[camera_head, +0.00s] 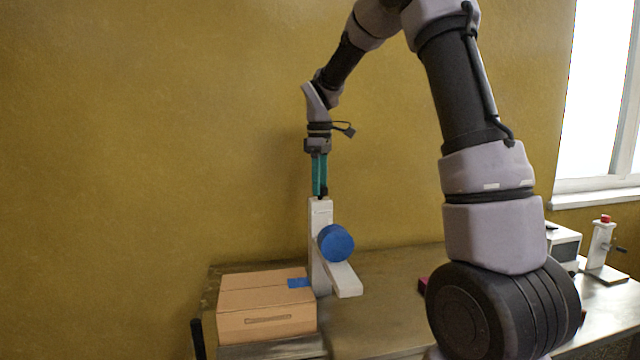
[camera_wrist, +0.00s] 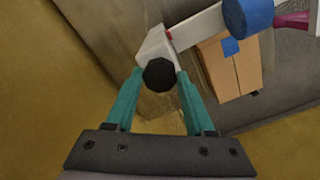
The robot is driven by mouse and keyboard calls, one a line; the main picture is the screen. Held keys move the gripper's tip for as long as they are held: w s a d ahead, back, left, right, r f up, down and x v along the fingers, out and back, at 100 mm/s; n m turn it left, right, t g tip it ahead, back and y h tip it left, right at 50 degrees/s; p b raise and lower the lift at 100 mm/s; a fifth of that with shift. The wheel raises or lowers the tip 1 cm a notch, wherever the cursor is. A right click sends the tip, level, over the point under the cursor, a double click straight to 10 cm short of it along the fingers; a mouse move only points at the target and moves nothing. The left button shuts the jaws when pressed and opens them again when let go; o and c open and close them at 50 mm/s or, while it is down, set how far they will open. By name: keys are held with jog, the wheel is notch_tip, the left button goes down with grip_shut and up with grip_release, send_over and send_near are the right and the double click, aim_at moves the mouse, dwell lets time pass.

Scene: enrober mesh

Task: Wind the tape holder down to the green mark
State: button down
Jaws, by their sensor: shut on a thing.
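The tape holder is a white arm (camera_head: 343,279) carrying a blue tape roll (camera_head: 336,243), low on a white upright post (camera_head: 318,222). The roll also shows in the wrist view (camera_wrist: 248,16). A dark faceted knob (camera_wrist: 159,74) tops the post. My gripper (camera_head: 320,188), with teal fingers, points down from above and is shut on the knob, one finger on each side. A small red mark (camera_wrist: 169,34) shows by the post in the wrist view. I cannot make out a green mark in either view.
A cardboard box (camera_head: 266,307) with a strip of blue tape (camera_head: 298,283) stands left of the post. A white crank device (camera_head: 603,247) and a white machine (camera_head: 564,244) stand at the right of the table. The wall is close behind the post.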

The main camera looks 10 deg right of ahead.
jog(key=m, duration=1)
jog(key=shift+m, duration=0.4)
jog(key=m, duration=0.5)
jog(key=shift+m, duration=2.5)
jog(key=shift+c, duration=1.3)
grip_release()
jog(key=shift+r, duration=0.1)
